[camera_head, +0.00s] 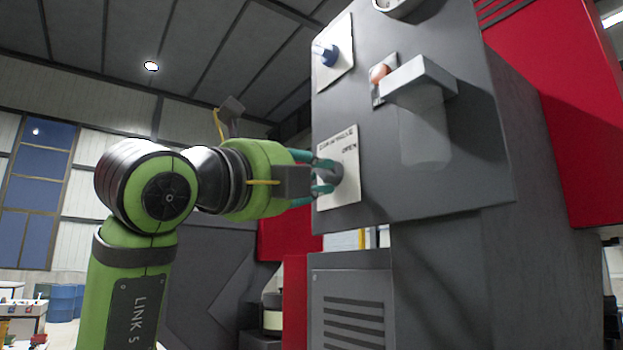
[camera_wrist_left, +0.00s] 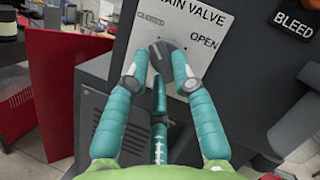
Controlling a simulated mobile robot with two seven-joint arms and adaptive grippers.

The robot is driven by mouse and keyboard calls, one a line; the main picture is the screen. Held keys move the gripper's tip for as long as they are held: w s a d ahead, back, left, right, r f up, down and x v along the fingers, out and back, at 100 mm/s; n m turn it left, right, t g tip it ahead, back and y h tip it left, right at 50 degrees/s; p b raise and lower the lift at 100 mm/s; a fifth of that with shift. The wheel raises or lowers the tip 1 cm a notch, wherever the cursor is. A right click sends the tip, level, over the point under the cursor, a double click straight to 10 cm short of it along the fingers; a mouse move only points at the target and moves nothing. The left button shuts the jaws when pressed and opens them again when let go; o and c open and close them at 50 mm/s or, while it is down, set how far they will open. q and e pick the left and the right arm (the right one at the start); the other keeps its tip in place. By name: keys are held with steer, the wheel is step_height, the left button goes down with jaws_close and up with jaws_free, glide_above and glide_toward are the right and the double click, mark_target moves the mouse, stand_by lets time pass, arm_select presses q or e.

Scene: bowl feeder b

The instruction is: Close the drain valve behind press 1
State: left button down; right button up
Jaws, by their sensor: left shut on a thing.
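The drain valve is a dark grey knob (camera_head: 337,172) on a white plate (camera_head: 347,192) on the side of the grey cabinet. The plate reads "DRAIN VALVE" and "OPEN". My left gripper (camera_head: 325,175) reaches it from the left, its teal fingers closed on the knob. My right gripper is in neither view.
Above the valve are a plate with a blue knob (camera_head: 328,54) and an orange button (camera_head: 379,73) beside a protruding grey bracket (camera_head: 418,76). A louvred grey box (camera_head: 351,300) stands below. A "BLEED" plate (camera_wrist_left: 291,22) is right of the valve plate in the wrist view.

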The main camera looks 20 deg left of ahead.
arm_select(q)
steer(key=shift+s+a+r, duration=0.15)
steer(key=shift+a+r, duration=0.05)
steer(key=shift+r, duration=0.25)
steer(key=c, duration=1.1)
jaws_free()
steer(key=shift+w+d+f, duration=0.15)
steer(key=shift+w+f, duration=0.05)
steer(key=v, duration=1.2)
steer(key=shift+f, duration=0.1)
